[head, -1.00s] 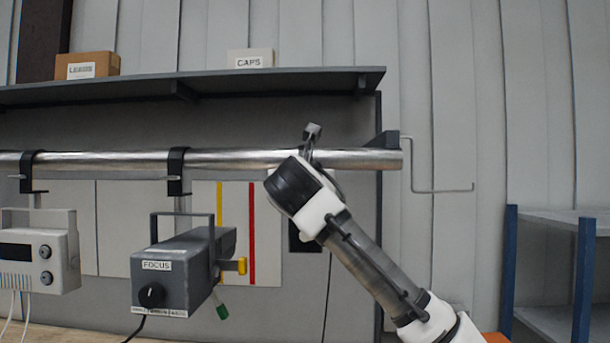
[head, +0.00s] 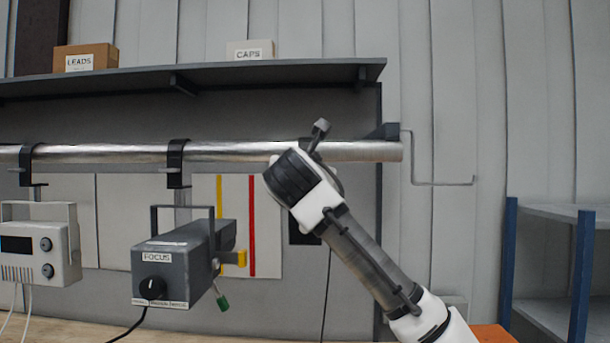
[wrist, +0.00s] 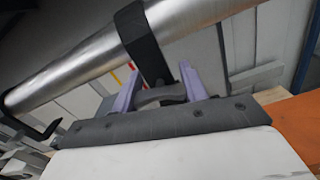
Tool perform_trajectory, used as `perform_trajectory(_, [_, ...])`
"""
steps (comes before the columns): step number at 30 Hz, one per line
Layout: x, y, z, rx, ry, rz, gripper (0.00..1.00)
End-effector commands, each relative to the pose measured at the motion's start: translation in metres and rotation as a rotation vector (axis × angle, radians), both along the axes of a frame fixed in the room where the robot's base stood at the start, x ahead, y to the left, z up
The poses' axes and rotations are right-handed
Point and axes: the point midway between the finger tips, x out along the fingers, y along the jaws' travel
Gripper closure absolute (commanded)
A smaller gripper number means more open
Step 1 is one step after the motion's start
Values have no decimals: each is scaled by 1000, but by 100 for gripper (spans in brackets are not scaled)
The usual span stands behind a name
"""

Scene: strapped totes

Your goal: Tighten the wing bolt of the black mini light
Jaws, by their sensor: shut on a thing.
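In the wrist view, my gripper (wrist: 160,92) has its two purple fingers on either side of a dark grey wing bolt (wrist: 163,97), shut on it. The bolt sits below a black clamp strap (wrist: 143,45) around the metal pipe (wrist: 95,58). In the head view, my wrist is in front of the pipe (head: 230,155) near its right end and hides the fingers, the bolt and most of the clamp. A black body (head: 303,232), seemingly the black mini light, shows partly beside my wrist. A thin cable hangs below it.
A grey FOCUS lamp (head: 175,270) with yellow and green handles hangs left of my wrist. A white device (head: 35,255) hangs further left. A shelf (head: 220,75) with two boxes runs above the pipe. A hook (head: 440,183) projects right. A blue-posted rack (head: 510,255) stands at far right.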

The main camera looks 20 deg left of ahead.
Motion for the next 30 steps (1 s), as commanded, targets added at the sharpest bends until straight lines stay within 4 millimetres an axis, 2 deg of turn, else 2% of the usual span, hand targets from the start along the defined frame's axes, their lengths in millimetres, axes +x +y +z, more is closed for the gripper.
perform_trajectory(4, [0, 0, 0, 68, 19, 0, 79])
perform_trajectory(12, [0, 0, 0, 71, 19, -1, 79])
perform_trajectory(13, [0, 0, 0, 70, 19, -1, 53])
perform_trajectory(17, [0, 0, 0, 70, 19, -2, 36])
perform_trajectory(26, [-1, 0, 0, 69, 19, -2, 35])
perform_trajectory(30, [-12, -4, -1, 69, 17, -2, 35])
